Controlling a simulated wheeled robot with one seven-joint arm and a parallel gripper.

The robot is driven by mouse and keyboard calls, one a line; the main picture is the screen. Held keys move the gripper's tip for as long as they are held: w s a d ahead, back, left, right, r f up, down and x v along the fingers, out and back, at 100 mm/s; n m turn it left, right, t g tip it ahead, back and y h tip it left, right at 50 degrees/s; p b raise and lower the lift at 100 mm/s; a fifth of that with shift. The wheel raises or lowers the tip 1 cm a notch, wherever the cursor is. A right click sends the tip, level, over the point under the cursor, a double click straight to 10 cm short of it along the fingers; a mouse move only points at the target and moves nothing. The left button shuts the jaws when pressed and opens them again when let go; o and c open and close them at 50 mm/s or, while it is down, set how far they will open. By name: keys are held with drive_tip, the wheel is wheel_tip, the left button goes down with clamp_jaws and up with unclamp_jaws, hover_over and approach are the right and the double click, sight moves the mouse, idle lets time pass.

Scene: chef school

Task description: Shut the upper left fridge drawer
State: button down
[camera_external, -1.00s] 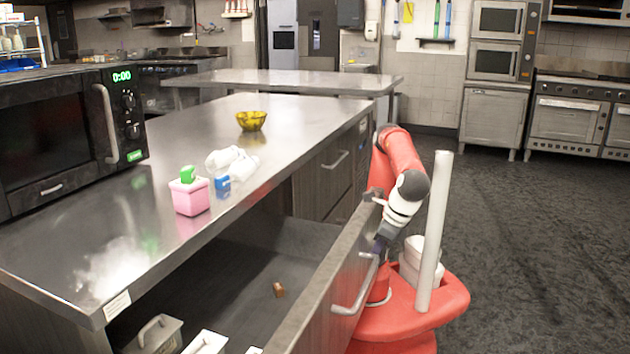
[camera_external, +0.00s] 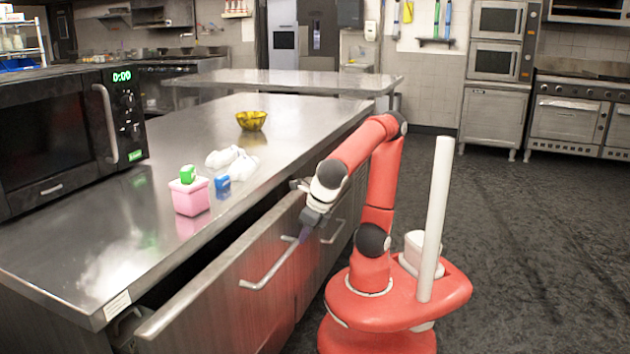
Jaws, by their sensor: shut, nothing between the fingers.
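The upper left fridge drawer (camera_external: 215,315) is under the steel counter, with a bar handle (camera_external: 268,268) on its front. It stands partly open, with a narrow dark gap between its front and the counter edge. My gripper (camera_external: 304,234) is shut and empty. It is at the drawer front, by the upper right end of the handle; I cannot tell whether it touches. The drawer's inside is mostly hidden by its front and the counter.
On the counter (camera_external: 120,210) are a microwave (camera_external: 60,130), a pink box (camera_external: 190,197), white bottles (camera_external: 225,158), a blue item (camera_external: 222,183) and a yellow bowl (camera_external: 251,120). Another drawer handle (camera_external: 334,232) is to the right. The dark floor (camera_external: 530,250) at right is clear.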

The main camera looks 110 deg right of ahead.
drive_tip(key=shift+w+d, duration=0.35)
drive_tip(key=shift+w, duration=0.05)
